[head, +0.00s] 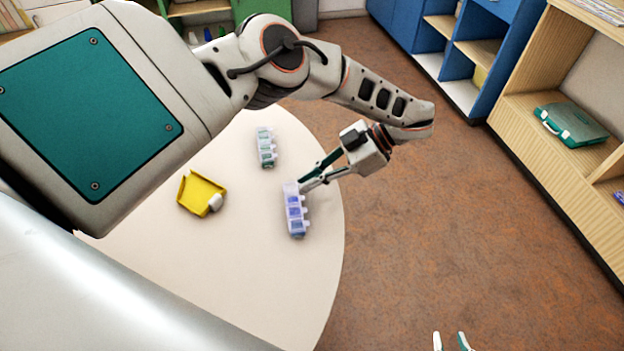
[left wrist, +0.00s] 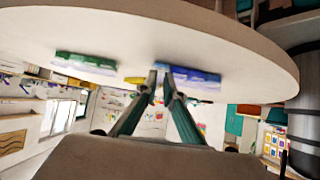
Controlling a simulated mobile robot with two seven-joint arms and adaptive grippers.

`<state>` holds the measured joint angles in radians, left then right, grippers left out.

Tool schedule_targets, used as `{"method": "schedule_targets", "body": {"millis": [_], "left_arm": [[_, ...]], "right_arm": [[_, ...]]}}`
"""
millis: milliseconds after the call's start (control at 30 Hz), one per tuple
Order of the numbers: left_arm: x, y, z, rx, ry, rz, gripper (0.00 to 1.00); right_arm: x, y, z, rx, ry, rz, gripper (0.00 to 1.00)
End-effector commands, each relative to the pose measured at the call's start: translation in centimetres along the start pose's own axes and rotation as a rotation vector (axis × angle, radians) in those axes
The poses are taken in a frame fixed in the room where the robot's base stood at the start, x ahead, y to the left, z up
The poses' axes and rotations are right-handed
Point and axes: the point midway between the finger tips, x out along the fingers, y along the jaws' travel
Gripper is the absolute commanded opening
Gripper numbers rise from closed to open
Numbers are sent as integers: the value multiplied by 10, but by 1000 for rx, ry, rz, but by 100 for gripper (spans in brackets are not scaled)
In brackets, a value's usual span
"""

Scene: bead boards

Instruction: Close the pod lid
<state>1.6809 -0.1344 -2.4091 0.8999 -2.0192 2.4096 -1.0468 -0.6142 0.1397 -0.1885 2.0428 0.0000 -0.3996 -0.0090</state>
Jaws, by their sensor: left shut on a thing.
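A blue-violet translucent pod box (head: 296,215), a row of several small compartments, lies on the round table near its right edge. Its far end looks paler than the rest. My left gripper (head: 303,186) reaches in from the right and is shut at that far end. Its fingertips also meet at the blue box's end in the left wrist view (left wrist: 161,76). I cannot tell whether the fingers grip a lid or the box's body, nor how far any lid is open. My right gripper (head: 452,342) shows only its two fingertips at the bottom edge, apart and empty, over the floor.
A green-tinted pod box (head: 266,147) stands farther back on the table (head: 225,265). A yellow tray (head: 201,193) with a small white piece at its corner lies to the left. Shelves with a green case (head: 571,126) stand at the right, beyond open floor.

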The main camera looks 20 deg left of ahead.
Motion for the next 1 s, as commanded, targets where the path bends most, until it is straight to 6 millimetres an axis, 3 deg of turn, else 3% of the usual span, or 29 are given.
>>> {"method": "schedule_targets", "body": {"millis": [533,567,600,1000], "left_arm": [[2,0,2,2,19,0,0],[2,0,2,2,19,0,16],[2,0,2,2,19,0,26],[-2,0,-2,0,18,1,26]], "right_arm": [[0,-4,8,-4,-13,-6,28],[0,-4,8,-4,-13,-7,28],[0,-4,8,-4,-12,-7,28],[-2,-6,9,-4,-13,-11,28]]}}
